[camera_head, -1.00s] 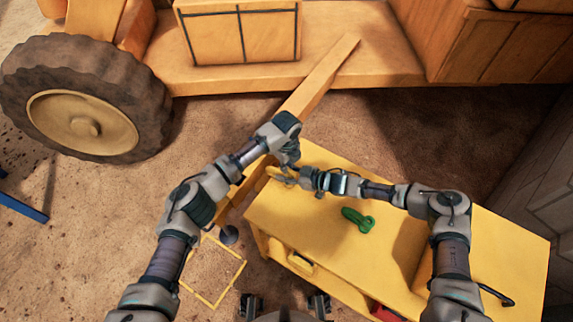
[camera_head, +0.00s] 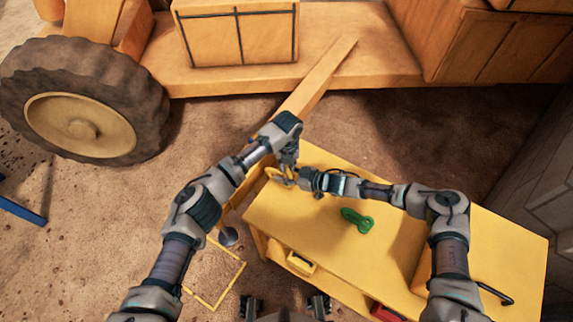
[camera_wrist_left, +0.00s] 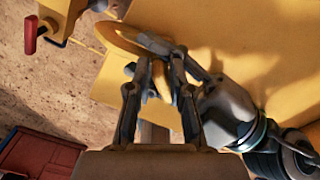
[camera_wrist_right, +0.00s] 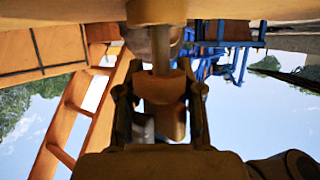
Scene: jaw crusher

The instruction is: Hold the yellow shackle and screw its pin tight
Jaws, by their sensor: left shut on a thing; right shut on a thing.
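The yellow shackle (camera_wrist_left: 122,39) shows as a curved bow beyond the fingers in the left wrist view. In the head view the shackle is small and mostly covered by the grippers, over the table's far left corner. How deep the pin sits cannot be told.
A green shackle-like piece (camera_head: 357,220) lies on the yellow table (camera_head: 310,225). A black bent handle (camera_head: 495,295) is at the table's right. A yellow beam (camera_head: 320,75) slopes up behind the grippers to the machine. A large wheel (camera_head: 85,103) stands at left.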

